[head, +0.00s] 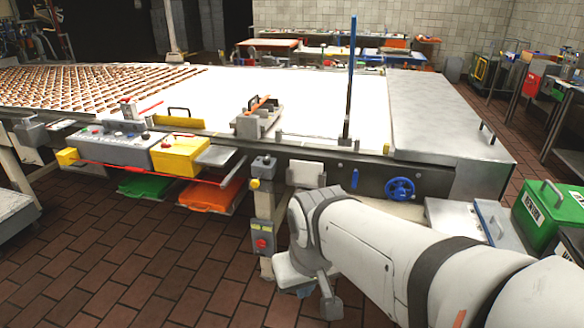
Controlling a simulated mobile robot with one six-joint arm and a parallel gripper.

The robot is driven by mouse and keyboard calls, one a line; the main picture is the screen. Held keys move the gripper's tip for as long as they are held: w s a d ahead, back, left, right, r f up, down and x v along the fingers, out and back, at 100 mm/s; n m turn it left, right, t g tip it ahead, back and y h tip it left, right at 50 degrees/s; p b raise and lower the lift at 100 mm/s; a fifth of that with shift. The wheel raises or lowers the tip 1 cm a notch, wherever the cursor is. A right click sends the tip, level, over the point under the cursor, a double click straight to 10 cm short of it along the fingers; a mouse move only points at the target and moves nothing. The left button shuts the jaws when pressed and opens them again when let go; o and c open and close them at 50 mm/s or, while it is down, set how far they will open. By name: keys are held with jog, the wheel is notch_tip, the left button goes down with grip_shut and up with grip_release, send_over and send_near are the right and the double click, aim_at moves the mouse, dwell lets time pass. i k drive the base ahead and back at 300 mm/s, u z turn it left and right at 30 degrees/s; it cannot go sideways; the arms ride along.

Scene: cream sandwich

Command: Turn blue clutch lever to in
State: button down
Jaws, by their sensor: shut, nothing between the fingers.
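A tall blue upright lever (351,75) with a dark lower part stands at the front edge of the white conveyor belt. A short blue lever (354,179) hangs near upright on the conveyor's front rail, left of a blue handwheel (400,189). No readable label shows which of the two is the clutch lever or where "in" lies. My arm reaches in from the lower right. My gripper (329,304) points down in front of the conveyor, below and left of the short lever and apart from both levers. It is shut and empty; its fingertips are small in the picture.
A control post (264,200) with a yellow button and a red one stands left of my gripper. A yellow box (179,155) and an orange tray (210,195) are farther left. A green crate (550,207) stands at right. The brick floor at lower left is clear.

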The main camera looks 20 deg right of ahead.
aim_at(355, 178)
jog(key=z, duration=0.15)
jog(key=i, duration=0.9)
jog(key=u, duration=0.1)
